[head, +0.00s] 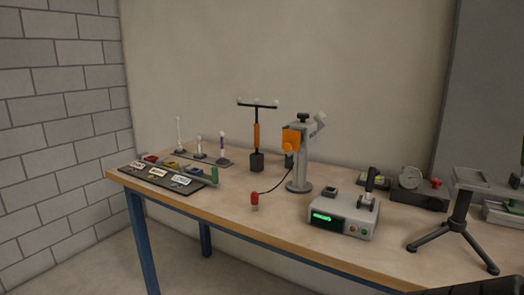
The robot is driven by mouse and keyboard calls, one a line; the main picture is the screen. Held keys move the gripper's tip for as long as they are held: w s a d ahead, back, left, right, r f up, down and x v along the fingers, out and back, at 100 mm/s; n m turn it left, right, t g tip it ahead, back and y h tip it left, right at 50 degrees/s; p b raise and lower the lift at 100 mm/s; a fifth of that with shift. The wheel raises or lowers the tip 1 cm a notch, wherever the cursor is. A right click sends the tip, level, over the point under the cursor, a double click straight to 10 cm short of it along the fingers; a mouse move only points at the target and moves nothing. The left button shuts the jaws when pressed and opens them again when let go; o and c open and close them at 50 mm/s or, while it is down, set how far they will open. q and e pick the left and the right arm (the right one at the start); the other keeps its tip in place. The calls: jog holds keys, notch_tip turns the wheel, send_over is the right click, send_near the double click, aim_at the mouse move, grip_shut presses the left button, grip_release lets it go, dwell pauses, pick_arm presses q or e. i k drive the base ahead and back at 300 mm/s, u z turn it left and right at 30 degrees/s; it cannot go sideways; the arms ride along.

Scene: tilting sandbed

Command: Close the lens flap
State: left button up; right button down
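A grey upright instrument (300,160) stands on a round base near the middle of the wooden table (260,220). It has a black knob on top and a pale tube angled up to the right. A square orange plate (292,136), which looks like the lens flap, sits on the left side of its head. A rounder orange part is at the plate's lower edge. The view is too small to tell whether the flap is open or shut. Neither gripper's fingers show. A dark shape at the bottom right corner may be part of my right arm.
A grey box with a green display (341,217) stands right of the instrument. A dark tripod stand (459,220) is at the right. A black stand with an orange grip (257,135) is behind left. Labelled trays (160,176) lie far left. A cable ends at a red part (254,197).

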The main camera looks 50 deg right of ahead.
aim_at(290, 139)
jog(key=z, duration=0.7)
jog(key=i, duration=0.8)
jog(key=z, duration=0.85)
